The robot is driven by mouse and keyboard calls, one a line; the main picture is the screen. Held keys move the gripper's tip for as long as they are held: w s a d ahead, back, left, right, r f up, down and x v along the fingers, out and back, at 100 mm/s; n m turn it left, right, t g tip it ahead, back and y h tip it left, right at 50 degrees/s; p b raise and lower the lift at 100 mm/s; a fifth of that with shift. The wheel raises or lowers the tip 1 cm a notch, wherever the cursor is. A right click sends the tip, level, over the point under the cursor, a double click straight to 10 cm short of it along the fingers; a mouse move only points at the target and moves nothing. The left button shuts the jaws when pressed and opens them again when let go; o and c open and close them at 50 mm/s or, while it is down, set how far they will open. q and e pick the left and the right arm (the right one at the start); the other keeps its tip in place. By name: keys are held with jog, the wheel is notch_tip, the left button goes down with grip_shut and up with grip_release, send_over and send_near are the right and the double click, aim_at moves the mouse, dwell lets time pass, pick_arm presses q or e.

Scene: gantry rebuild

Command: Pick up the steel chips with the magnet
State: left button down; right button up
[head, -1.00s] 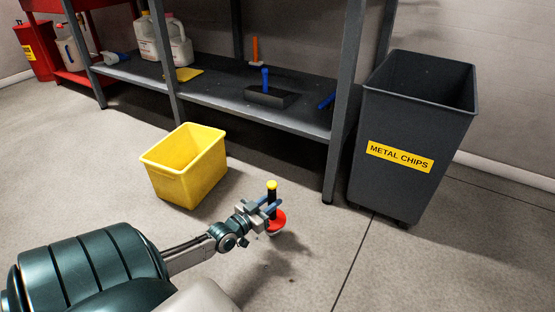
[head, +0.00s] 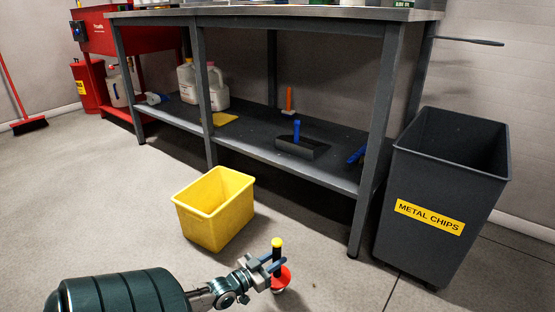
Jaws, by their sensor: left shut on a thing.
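The magnet (head: 281,279) has a red round base and a black handle with a yellow knob on top. My left gripper (head: 272,265) is shut on the magnet's black handle and holds it roughly upright over the floor. I see no steel chips clearly on the floor or on the magnet's underside, which is hidden. A dark grey bin labelled METAL CHIPS (head: 430,216) stands at the right. My right gripper is not in view.
A yellow bucket (head: 214,208) stands on the floor left of the magnet. A red broom (head: 29,124) leans far left. The front floor is mostly clear.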

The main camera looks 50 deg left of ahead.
pick_arm(q)
jog(key=shift+f, duration=0.1)
jog(key=shift+f+b, duration=0.6)
jog(key=shift+f, duration=0.1)
jog(key=shift+r, duration=0.2)
dwell(0.3)
jog(key=shift+r+p, duration=0.7)
jog(key=shift+p, duration=0.4)
jog(key=shift+d, duration=0.1)
